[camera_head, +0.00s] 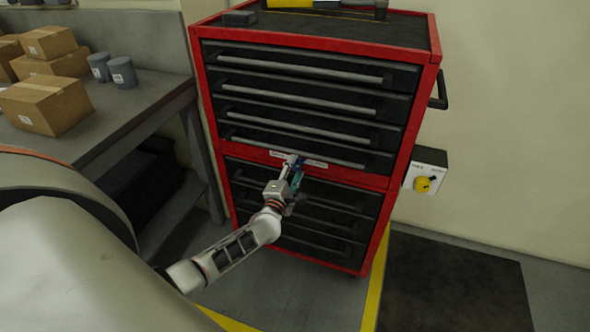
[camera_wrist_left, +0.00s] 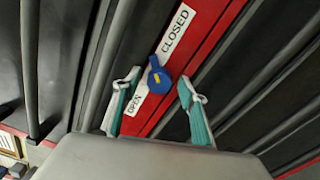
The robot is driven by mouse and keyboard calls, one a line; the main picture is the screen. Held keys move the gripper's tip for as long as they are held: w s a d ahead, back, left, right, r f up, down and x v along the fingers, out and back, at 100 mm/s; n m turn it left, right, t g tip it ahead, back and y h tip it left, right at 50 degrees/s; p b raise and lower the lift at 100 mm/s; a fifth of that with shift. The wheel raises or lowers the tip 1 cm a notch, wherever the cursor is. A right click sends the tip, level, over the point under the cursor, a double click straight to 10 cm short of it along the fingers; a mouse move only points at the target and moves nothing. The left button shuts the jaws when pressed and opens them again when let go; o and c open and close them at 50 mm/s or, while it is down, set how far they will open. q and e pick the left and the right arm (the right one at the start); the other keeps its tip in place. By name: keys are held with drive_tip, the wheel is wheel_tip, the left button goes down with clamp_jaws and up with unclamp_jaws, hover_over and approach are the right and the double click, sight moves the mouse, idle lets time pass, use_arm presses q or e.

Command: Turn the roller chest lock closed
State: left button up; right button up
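The red roller chest (camera_head: 433,75) with black drawers stands in front of me. Its lock is a small blue knob with a yellow mark (camera_wrist_left: 159,80) on the red strip between the drawer banks. The strip bears a CLOSED label (camera_wrist_left: 176,29) above the knob and an OPEN label (camera_wrist_left: 134,103) below it in the left wrist view. The knob's narrow end points upward there, between the labels. My left gripper (camera_head: 292,167) is at the strip, open, with its teal-backed fingers (camera_wrist_left: 155,94) apart on either side of the knob. No finger visibly touches it. My right gripper is not in view.
A workbench with cardboard boxes (camera_head: 47,104) and grey cups (camera_head: 122,72) stands at the left. A wall box with a yellow knob (camera_head: 423,184) is right of the chest. Drawer handles run above and below the strip. A dark mat (camera_head: 455,285) lies on open floor.

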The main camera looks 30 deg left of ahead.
use_arm(q)
drive_tip(key=v, duration=1.2)
idle(0.4)
drive_tip(key=s+d+f+m+g+h, duration=0.3)
drive_tip(key=s+d+f+m, duration=0.2)
drive_tip(key=s+d+m, duration=0.4)
drive_tip(key=s+d+f+m+g+h, duration=0.4)
drive_tip(key=s+d+f+m, duration=0.2)
drive_tip(key=s+d+m, duration=0.4)
drive_tip(key=s+m, duration=0.4)
drive_tip(key=m, duration=0.5)
drive_tip(key=shift+d, duration=0.35)
drive_tip(key=shift+f, duration=0.15)
